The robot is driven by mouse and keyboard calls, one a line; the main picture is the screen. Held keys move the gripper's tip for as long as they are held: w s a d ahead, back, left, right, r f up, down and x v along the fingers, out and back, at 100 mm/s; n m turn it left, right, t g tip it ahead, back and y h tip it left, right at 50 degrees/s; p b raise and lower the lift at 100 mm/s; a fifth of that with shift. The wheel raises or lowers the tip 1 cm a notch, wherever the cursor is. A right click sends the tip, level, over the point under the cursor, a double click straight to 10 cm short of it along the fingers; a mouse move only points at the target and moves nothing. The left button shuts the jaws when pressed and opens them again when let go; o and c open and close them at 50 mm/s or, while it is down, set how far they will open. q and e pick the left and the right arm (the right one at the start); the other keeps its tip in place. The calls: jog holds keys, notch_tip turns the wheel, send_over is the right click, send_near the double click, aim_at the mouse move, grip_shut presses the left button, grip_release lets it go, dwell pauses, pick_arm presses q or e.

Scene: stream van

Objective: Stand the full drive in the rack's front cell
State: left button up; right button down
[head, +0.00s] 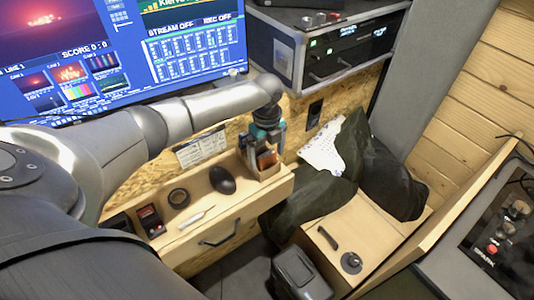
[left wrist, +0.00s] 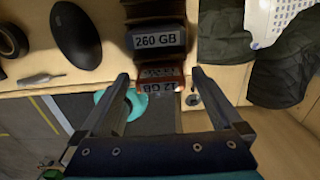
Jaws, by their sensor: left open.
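The orange drive also shows in the head view (head: 267,160), partly hidden by the gripper. I cannot tell which rack cell each drive occupies. My right gripper is not in view.
A black mouse (head: 222,180), a dark tape roll (head: 178,198), a white pen-like tool (head: 196,217) and a small red-and-black item (head: 150,221) lie on the shelf. The monitor (head: 180,60) stands behind my arm.

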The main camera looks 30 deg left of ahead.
pick_arm(q)
notch_tip(320, 180, up, 15)
jog(key=p, duration=0.2)
